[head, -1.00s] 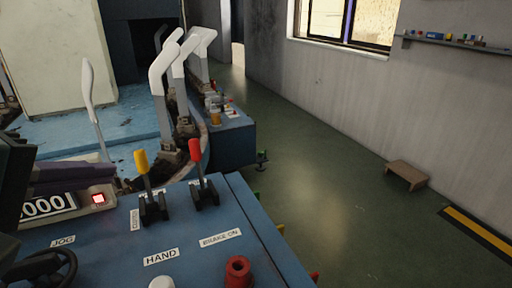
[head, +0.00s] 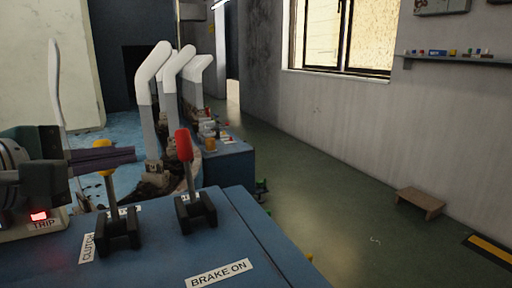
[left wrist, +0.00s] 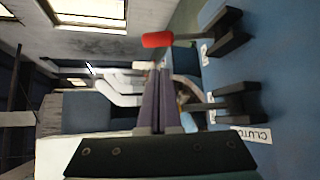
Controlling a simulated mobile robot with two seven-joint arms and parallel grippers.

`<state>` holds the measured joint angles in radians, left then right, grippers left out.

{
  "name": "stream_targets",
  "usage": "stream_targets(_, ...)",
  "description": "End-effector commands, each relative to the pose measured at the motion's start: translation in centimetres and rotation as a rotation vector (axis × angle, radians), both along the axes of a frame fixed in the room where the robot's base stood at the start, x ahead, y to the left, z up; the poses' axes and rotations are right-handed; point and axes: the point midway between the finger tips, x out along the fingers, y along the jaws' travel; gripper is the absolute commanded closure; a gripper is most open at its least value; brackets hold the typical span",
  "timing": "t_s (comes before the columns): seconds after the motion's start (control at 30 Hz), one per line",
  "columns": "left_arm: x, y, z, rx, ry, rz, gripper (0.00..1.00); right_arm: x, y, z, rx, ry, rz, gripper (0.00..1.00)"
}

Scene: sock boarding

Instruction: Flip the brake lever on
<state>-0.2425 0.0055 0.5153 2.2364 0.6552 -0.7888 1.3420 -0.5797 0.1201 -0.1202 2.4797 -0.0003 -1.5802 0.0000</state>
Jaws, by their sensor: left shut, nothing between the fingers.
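The brake lever has a red knob (head: 183,146) on a grey stem in a black bracket (head: 195,212). It stands nearly upright, tipped slightly away, behind the BRAKE ON label (head: 219,273). In the left wrist view the red knob (left wrist: 158,40) is at the top, ahead of the fingertips. My left gripper (head: 130,155) is shut and empty, its dark purple fingers pointing right, left of the red knob and apart from it. The fingers cross in front of the yellow-knobbed clutch lever (head: 107,184) and hide part of its knob; I cannot tell whether they touch. My right gripper is not in view.
The blue console (head: 150,262) carries a CLUTCH label (head: 88,248) and a red-lit TRIP button (head: 39,216). Open green floor (head: 330,215) lies to the right, with a small brown stool (head: 420,203) by the wall.

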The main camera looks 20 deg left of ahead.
Motion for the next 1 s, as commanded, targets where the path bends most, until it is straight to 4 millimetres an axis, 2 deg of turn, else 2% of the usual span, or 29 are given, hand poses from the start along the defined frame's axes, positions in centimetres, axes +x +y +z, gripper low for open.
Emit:
stream_targets(0.13, 0.4, 0.0, -0.1, 0.0, 0.0, -0.001, 1.0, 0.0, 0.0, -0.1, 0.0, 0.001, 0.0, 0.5)
stream_targets(0.23, 1.4, 0.1, -0.5, 0.001, -0.001, 0.0, 1.0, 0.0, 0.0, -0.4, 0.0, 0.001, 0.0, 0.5)
stream_targets(0.5, 6.2, 0.4, -1.8, 0.0, -0.001, -0.002, 1.0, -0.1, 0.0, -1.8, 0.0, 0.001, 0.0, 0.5)
stream_targets(0.7, 8.8, 0.6, -2.4, 0.001, 0.0, -0.001, 1.0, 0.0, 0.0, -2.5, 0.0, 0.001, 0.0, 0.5)
stream_targets(1.0, 9.7, 0.7, -2.5, 0.002, 0.001, -0.001, 1.0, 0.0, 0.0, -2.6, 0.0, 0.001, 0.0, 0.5)
